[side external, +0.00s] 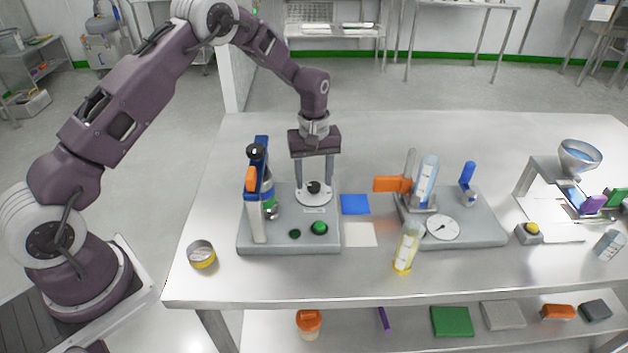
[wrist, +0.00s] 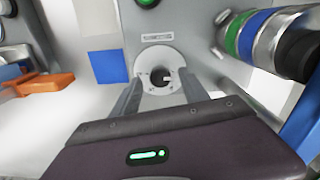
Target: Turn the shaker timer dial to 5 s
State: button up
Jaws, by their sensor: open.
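A round white dial plate with a black knob (side external: 314,187) sits on the grey base of the left device, and the knob also shows in the wrist view (wrist: 158,76). A small white mark is on the right of the knob in the wrist view. The scale and the small label plate (wrist: 156,37) are too small to read. My gripper (side external: 314,179) points down over the dial, open, with one finger on each side of the knob. In the wrist view my gripper (wrist: 161,83) has a gap between each finger and the knob; whether the tips touch the plate is unclear.
The left device carries a blue upright (side external: 264,160) holding a bottle-like part, close left of my gripper, and a green button (side external: 319,228). A second device with a white pointer dial (side external: 442,228) and an orange block (side external: 392,184) stands right. A blue square (side external: 355,204) lies between them.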

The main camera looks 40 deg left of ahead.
jog(key=shift+f, duration=0.65)
grip_shut()
jog(key=shift+m, duration=0.3)
jog(key=m, duration=0.5)
jog(key=shift+m, duration=0.4)
jog(key=m, duration=0.5)
jog(key=shift+m, duration=0.3)
grip_release()
